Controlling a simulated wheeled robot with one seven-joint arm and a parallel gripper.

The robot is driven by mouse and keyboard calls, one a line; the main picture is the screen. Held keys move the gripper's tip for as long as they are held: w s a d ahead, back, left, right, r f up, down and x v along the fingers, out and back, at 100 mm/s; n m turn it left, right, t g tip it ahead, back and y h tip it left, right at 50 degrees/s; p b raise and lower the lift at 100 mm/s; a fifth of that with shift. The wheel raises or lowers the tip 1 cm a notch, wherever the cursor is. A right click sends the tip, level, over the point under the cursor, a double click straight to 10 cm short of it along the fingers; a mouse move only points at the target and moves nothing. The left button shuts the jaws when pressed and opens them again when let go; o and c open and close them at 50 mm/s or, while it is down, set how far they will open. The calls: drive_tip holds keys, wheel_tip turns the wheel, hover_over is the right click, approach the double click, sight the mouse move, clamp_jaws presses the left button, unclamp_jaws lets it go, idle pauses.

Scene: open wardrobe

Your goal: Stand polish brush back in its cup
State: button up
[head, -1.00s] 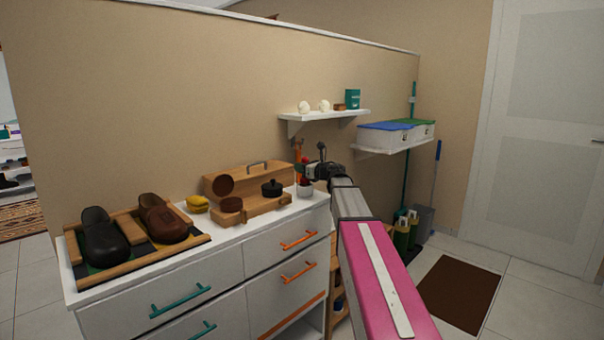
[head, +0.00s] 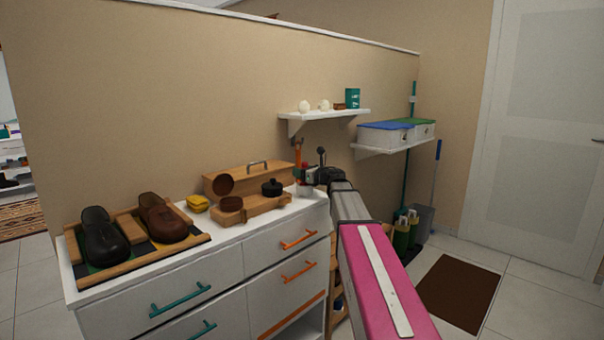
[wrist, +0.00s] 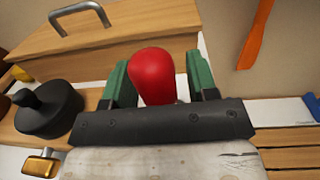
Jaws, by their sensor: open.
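The polish brush shows as a rounded red end (wrist: 153,75) between my green fingers in the wrist view; its lower part is hidden. A small pale cup (head: 305,191) stands at the right end of the white dresser top, directly below my gripper (head: 306,174). The brush looks to be at or in this cup, but its seating cannot be made out. My gripper also shows in the wrist view (wrist: 160,88), its fingers apart on either side of the red end, with a gap visible at the left finger.
A wooden shoe-care box (head: 250,206) with a black lidded pot (head: 272,188) stands left of the cup. A yellow item (head: 198,203) and dark shoes (head: 101,235) sit further left. An orange shoehorn (wrist: 258,35) hangs behind on the wall. A shelf (head: 325,115) is above.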

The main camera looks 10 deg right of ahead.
drive_tip(key=v, duration=1.2)
idle(1.0)
